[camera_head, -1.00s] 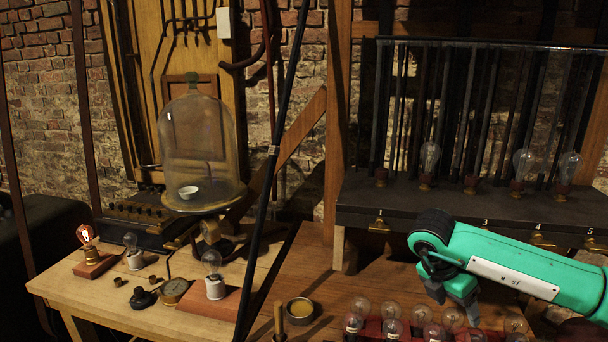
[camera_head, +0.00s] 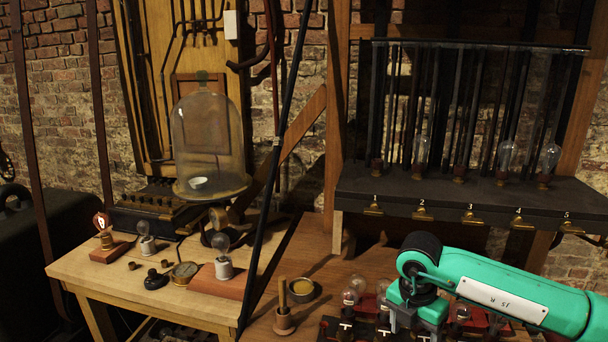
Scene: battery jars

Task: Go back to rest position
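My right gripper (camera_head: 418,312) hangs from the green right arm at the lower right, over the red bulb tray (camera_head: 388,314). Its fingertips are not clear, so I cannot tell whether it is open or shut or holds anything. Several glass bulbs (camera_head: 349,297) sit in the tray, partly hidden by my arm and the picture's lower edge. My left gripper is not in view.
A dark rack (camera_head: 463,198) with numbered brass hooks stands behind my arm; clear bulbs (camera_head: 505,156) sit in some of its sockets. A wooden peg (camera_head: 283,308) and brass dish (camera_head: 301,291) stand left of the tray. A glass bell jar (camera_head: 208,146) stands farther left.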

